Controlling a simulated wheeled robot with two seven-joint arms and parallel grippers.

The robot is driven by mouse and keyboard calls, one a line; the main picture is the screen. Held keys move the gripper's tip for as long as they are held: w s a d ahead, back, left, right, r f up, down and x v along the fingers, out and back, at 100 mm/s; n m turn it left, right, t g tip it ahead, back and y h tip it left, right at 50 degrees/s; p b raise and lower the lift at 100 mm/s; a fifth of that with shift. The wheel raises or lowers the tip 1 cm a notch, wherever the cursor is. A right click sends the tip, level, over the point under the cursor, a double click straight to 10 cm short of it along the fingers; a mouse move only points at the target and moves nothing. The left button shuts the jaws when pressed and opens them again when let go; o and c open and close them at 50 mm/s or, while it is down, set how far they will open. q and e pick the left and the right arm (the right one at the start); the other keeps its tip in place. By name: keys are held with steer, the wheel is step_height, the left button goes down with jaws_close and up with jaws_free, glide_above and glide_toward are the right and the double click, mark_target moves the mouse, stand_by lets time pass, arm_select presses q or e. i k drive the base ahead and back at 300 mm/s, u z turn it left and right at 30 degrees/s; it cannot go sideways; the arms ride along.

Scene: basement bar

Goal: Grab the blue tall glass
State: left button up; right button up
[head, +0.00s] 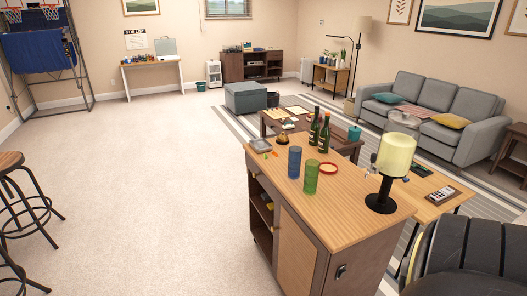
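The blue tall glass (294,162) stands upright on the wooden top of a bar cabinet (345,219), near its left edge. A green tall glass (311,178) stands close beside it, to the right and a little nearer to me, and may overlap its edge in the picture. Neither of my grippers shows in the head view.
A bar stool (22,190) is at the left. The carpet (150,200) left of the cabinet is clear.

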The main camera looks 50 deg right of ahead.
mark_target(295, 153)
steer(key=z, duration=0.25)
steer(key=i, duration=2.1)
steer(key=z, duration=1.6)
steer(key=i, duration=1.2)
steer(key=z, duration=1.2)
steer(key=i, duration=0.3)
steer(key=z, duration=0.2)
